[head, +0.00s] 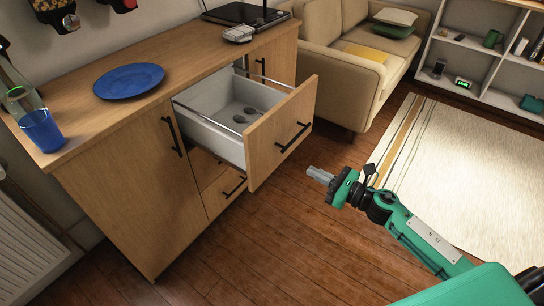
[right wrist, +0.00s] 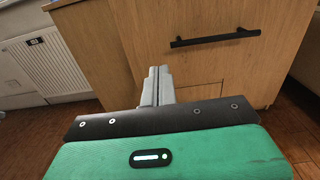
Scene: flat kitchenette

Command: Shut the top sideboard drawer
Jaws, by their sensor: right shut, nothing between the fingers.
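The top sideboard drawer (head: 270,130) stands well open in the head view, with a wooden front, a black bar handle (head: 293,138) and a pale grey box. Several dark round things lie inside it. Its front and black handle (right wrist: 215,37) also show in the right wrist view, ahead of my gripper. My right gripper (head: 319,174) is shut and empty, to the right of the drawer front in the head view and apart from it. The closed fingers (right wrist: 157,84) show in the right wrist view, below and left of the handle. My left gripper is not in view.
The sideboard (head: 125,165) carries a blue plate (head: 129,81), a blue cup (head: 42,131) and a black hob-like slab (head: 243,14). A lower drawer (head: 226,190) is below the open one. A beige sofa (head: 345,75) stands behind. Wooden floor lies clear in front.

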